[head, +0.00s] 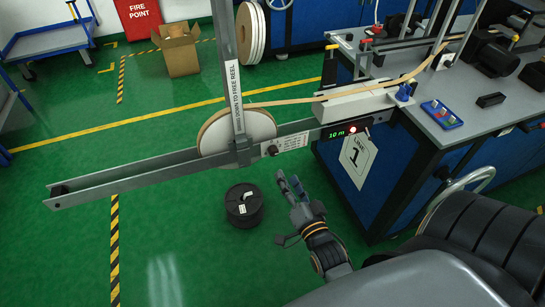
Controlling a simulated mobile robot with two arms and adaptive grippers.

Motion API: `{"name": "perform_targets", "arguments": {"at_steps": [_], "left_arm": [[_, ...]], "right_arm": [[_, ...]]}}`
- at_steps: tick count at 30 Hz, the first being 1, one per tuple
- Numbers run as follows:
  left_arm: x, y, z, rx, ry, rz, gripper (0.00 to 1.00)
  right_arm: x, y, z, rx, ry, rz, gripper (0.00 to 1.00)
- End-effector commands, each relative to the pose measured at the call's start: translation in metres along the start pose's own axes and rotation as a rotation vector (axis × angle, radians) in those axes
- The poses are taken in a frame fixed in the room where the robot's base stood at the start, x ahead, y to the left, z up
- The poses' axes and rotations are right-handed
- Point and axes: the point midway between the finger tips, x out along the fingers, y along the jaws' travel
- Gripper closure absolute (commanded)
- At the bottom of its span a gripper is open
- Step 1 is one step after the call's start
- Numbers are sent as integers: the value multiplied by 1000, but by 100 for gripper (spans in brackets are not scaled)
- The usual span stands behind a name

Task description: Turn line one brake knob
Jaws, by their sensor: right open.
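The line one payoff is a grey metal rail (120,181) with a tape reel (213,136) standing in it, below an upright labelled about a free reel. A small dark knob (272,150) sits on the rail just right of the reel, beside a white label; it may be the brake knob, but its marking is too small to read. My right gripper (289,178) is open and empty, below and slightly right of this knob, apart from it. My left gripper is not in view.
A display (338,133) reading 10 m and a tag (357,156) with a 1 are at the bench end. A black spool (244,206) stands on the green floor left of my gripper. The bench (455,137) blocks the right. A cardboard box (178,52) stands behind.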

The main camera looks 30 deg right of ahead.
Motion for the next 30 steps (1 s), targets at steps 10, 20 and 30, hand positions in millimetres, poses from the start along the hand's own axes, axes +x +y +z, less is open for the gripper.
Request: {"name": "perform_targets", "arguments": {"at_steps": [10, 20, 30], "left_arm": [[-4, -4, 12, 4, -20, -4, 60], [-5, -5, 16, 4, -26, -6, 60], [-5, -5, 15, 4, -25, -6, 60]], "right_arm": [[70, -1, -1, -2, 1, -1, 51], [92, 0, 0, -2, -1, 0, 51], [92, 0, 0, -2, -1, 0, 78]]}}
